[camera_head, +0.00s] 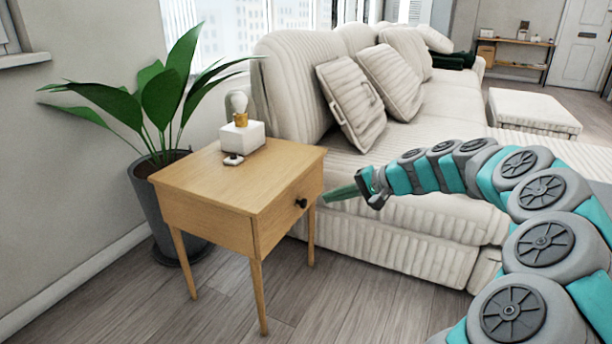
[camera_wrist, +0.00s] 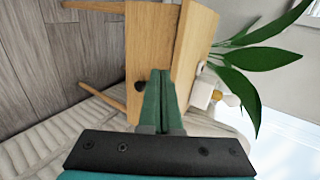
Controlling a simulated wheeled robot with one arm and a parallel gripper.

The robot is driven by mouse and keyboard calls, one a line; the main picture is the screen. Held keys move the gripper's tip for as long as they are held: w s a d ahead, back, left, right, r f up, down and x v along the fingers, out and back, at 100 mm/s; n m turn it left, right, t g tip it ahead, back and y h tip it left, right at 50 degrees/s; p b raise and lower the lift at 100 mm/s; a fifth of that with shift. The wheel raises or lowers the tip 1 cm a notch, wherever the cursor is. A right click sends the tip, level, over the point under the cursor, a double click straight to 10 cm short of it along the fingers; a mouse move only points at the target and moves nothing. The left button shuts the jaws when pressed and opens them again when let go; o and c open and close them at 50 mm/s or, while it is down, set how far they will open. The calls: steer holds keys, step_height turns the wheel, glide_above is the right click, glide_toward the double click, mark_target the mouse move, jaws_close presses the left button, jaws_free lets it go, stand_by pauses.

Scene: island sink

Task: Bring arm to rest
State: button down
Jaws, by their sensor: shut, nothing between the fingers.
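My gripper (camera_head: 341,193) is at the end of my teal and grey arm, which reaches in from the right in the head view. Its green fingers are together and empty, pointing left toward the drawer front of a wooden side table (camera_head: 225,193). In the wrist view my gripper (camera_wrist: 161,75) shows its fingers pressed together, with the side table (camera_wrist: 197,45) beyond them. The dark drawer knob (camera_head: 301,203) also shows in the wrist view (camera_wrist: 138,86), just left of the fingertips. The drawer looks closed. I cannot tell the exact gap between fingertips and table.
A white block-based lamp (camera_head: 242,138) and a small white item (camera_head: 233,160) stand on the table. A potted plant (camera_head: 160,195) is behind it at left. A cream sofa (camera_head: 400,235) stands close behind my gripper. Wooden floor (camera_head: 340,305) in front is clear.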

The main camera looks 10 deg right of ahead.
steer(key=s+a+r+n+g+h+p, duration=0.1)
steer(key=s+a+n+g, duration=0.1)
steer(key=s+a, duration=0.35)
steer(key=s+a+n+g+h+p, duration=0.1)
steer(key=s+a+n+g, duration=0.15)
steer(key=s, duration=0.65)
steer(key=s+a+r+n+g+h, duration=0.1)
steer(key=s+a+n, duration=0.1)
steer(key=s+a, duration=0.4)
steer(key=s+d+f+g+h+p, duration=0.1)
steer(key=s+d+h, duration=0.1)
steer(key=s, duration=0.6)
steer(key=s+d+f+g+h, duration=0.1)
steer(key=s+d+f+h, duration=0.1)
steer(key=s+d, duration=0.3)
steer(key=s+d+f+g+h+p, duration=0.1)
steer(key=s+d+f+h, duration=0.1)
steer(key=s, duration=0.9)
steer(key=shift+s+d+h+p, duration=0.35)
steer(key=shift+d+h, duration=0.05)
steer(key=shift+d, duration=0.35)
